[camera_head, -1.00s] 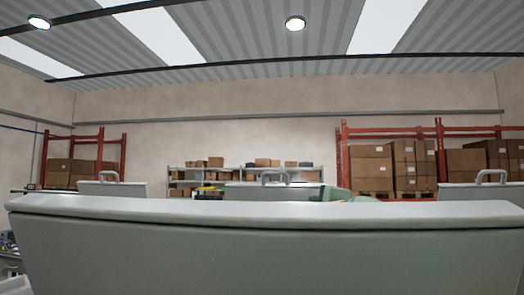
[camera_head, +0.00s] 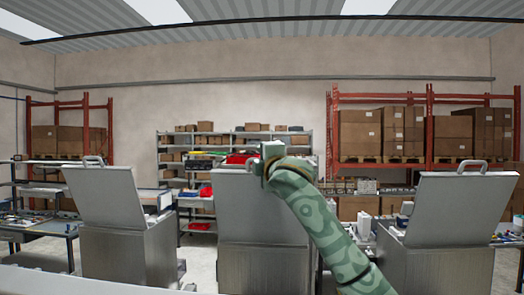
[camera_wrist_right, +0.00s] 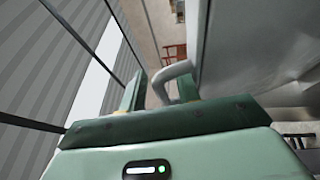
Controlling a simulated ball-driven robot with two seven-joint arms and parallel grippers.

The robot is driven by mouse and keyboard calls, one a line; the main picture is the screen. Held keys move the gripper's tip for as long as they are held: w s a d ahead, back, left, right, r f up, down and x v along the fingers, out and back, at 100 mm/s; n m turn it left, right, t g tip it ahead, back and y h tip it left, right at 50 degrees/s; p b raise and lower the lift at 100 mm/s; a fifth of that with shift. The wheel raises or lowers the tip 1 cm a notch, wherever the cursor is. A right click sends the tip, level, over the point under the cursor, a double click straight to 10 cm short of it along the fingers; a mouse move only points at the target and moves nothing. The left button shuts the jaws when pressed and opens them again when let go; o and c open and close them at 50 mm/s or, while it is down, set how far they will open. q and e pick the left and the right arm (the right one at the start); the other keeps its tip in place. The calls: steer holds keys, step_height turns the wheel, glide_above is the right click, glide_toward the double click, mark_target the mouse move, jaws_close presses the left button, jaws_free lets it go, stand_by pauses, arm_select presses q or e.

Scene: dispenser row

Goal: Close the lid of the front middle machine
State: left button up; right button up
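The middle machine (camera_head: 262,262) stands straight ahead in the head view, its grey lid (camera_head: 250,205) raised as a flat panel. My green right arm crosses its right side. The right gripper (camera_head: 270,153) is at the lid's top edge beside the handle, small and partly hidden there. In the right wrist view, my right gripper (camera_wrist_right: 162,80) has its two fingers spread apart, with a grey bent handle (camera_wrist_right: 178,70) between them. Contact cannot be told. A large grey surface (camera_wrist_right: 265,45) lies to the right. My left gripper is not in view.
A left machine (camera_head: 130,255) and a right machine (camera_head: 435,268) flank it, both with raised lids. Work tables stand behind; a shelf (camera_head: 205,140) and red racks (camera_head: 330,115) line the wall. A pale edge (camera_head: 90,286) crosses the bottom left.

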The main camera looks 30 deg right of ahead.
steer(key=shift+w+d, duration=0.1)
steer(key=shift+w, duration=0.4)
jaws_close()
steer(key=w+d+r+g, duration=0.1)
steer(key=w+d, duration=0.5)
steer(key=w, duration=0.1)
steer(key=shift+w+m, duration=0.3)
jaws_free()
steer(key=shift+f, duration=0.1)
steer(key=shift+w, duration=0.2)
steer(key=shift+s, duration=0.1)
